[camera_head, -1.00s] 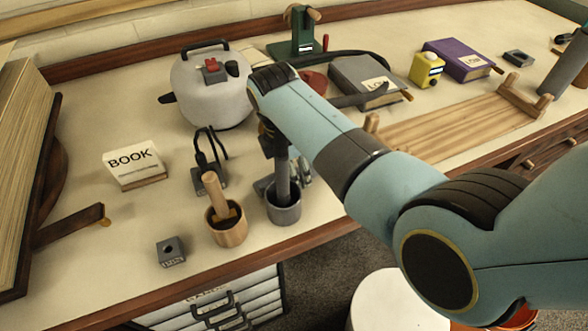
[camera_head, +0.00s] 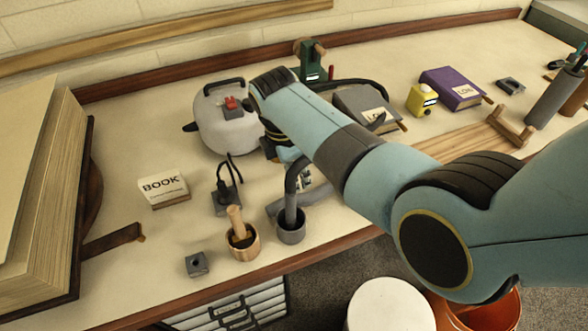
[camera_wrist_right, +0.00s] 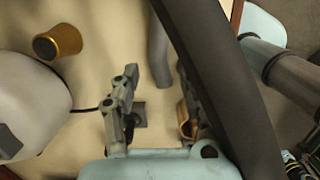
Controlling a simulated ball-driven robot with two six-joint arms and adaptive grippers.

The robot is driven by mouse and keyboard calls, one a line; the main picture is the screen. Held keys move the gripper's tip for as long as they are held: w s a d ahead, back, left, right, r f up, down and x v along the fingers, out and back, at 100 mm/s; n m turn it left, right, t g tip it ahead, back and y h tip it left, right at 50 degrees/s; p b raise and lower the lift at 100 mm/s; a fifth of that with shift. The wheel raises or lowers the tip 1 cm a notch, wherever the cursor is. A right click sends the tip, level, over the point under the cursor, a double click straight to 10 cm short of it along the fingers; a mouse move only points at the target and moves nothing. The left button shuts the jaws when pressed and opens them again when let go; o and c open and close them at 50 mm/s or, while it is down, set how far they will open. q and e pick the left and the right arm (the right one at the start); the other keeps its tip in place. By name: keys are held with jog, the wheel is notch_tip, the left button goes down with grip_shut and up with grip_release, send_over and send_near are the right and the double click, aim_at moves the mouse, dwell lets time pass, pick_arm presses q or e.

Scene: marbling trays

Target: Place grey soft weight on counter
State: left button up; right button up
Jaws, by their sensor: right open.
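No thing in view is clearly a soft grey weight. The likeliest is a small grey block (camera_head: 197,263) with a dark hole in its top, resting on the counter (camera_head: 120,290) near the front edge, but I cannot tell if it is soft. My right gripper (camera_head: 295,170) is mostly hidden under its own arm, above the counter behind the grey cup (camera_head: 290,229). In the wrist view its fingers (camera_wrist_right: 158,115) are apart, with a grey shaft and a small grey square seen beyond them. My left gripper is not in view.
A wooden cup (camera_head: 243,249) with a pestle stands beside the grey cup, which holds a bent grey rod. A dark stand (camera_head: 227,200), white book block (camera_head: 165,190) and white pot (camera_head: 215,128) are nearby. Clear counter lies around the grey block.

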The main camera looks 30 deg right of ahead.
jog(key=shift+a+r+p, duration=0.15)
jog(key=shift+r+p, duration=0.45)
jog(key=shift+r, duration=0.3)
